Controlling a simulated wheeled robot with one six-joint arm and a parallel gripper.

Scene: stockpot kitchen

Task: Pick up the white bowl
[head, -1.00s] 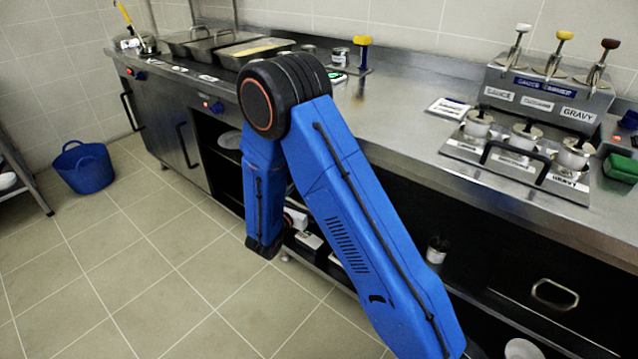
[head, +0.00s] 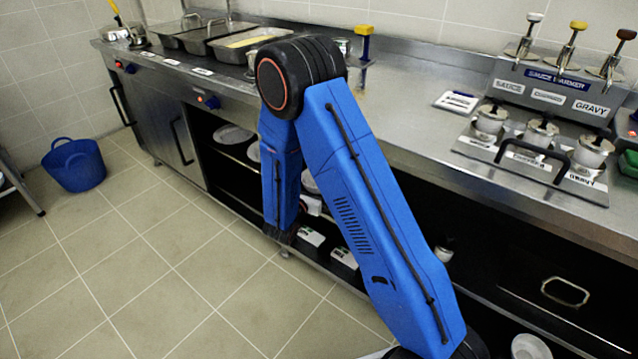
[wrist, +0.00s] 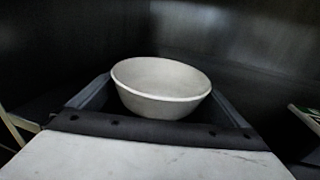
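The white bowl (wrist: 163,88) is in the middle of the wrist view, upright, with its rim facing up. My gripper (wrist: 160,95) shows in the wrist view as a pale body with a dark crossbar and two grey fingers spread to the left and right of the bowl. It looks open, with the bowl between the fingers. The bowl hides the fingertips, so I cannot tell whether they touch it. In the head view my blue arm bends down in front of the counter and hides my gripper. I cannot make out this bowl there for certain.
A steel counter (head: 405,118) runs above open dark shelves, bearing a sauce warmer (head: 555,90) and trays (head: 205,42). Pale plates (head: 232,134) and a white round dish (head: 530,347) stand on the shelves.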

